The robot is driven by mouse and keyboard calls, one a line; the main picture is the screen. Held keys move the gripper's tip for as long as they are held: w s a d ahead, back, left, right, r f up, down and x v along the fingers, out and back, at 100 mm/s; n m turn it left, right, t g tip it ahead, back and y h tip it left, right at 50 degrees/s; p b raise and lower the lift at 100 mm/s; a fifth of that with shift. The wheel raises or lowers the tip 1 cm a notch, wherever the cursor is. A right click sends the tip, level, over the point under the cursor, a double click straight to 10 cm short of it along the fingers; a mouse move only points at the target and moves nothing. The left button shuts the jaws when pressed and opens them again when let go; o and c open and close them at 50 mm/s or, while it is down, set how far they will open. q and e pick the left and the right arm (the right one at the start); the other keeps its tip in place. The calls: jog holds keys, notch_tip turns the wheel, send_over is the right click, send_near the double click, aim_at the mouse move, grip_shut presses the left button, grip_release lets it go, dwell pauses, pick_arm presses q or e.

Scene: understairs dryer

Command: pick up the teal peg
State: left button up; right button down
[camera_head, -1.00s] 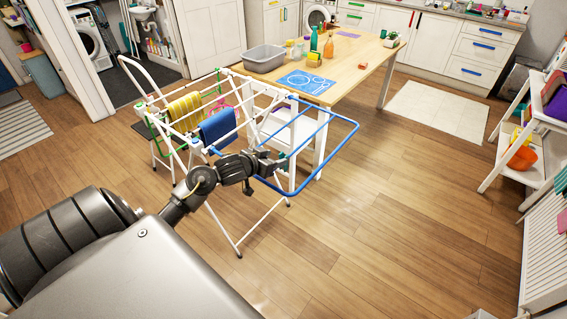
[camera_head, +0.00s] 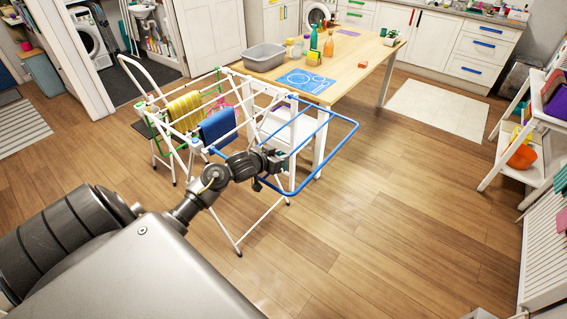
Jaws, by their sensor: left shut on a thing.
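My left gripper (camera_head: 279,160) is at the end of my dark arm, beside the drying rack (camera_head: 340,119) at its blue-railed end. It is shut on a small teal thing at its fingertips, which looks like the teal peg (camera_head: 284,152). The peg is tiny here and partly covered by the fingers. I cannot tell whether it still touches the rack's rail. My right gripper is not in view.
A yellow striped cloth (camera_head: 185,110) and a blue cloth (camera_head: 217,126) hang on the rack. A wooden table (camera_head: 345,72) behind it holds a grey basin (camera_head: 264,57), bottles and a blue mat (camera_head: 306,81). Open floor lies to the right, before a white shelf (camera_head: 515,178).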

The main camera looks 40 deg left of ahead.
pick_arm(q)
jog(key=shift+c, duration=0.2)
notch_tip(320, 180, up, 10)
jog(key=shift+p, duration=0.35)
